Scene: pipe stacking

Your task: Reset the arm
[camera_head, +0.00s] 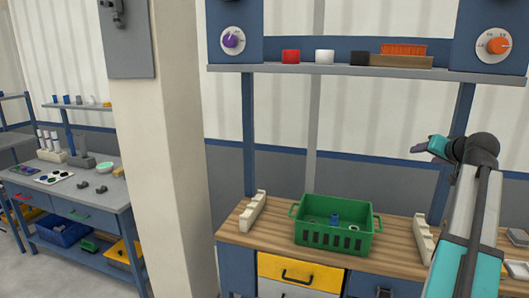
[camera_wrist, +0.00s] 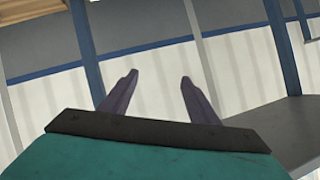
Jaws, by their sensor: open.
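My gripper (camera_head: 418,149) is raised at the right in the head view, above the workbench, and points left. In the wrist view my gripper (camera_wrist: 158,82) shows two dark fingers apart with nothing between them. Beyond the fingers are the wall and a blue post. My teal and grey arm reaches up from the lower right of the head view. No pipe is held.
A green crate (camera_head: 305,239) with small parts inside stands on the wooden workbench (camera_head: 268,240). White notched racks stand left (camera_head: 252,212) and right (camera_head: 423,241) of it. A shelf (camera_head: 340,70) with coloured blocks spans above. A pillar (camera_head: 160,150) stands at left.

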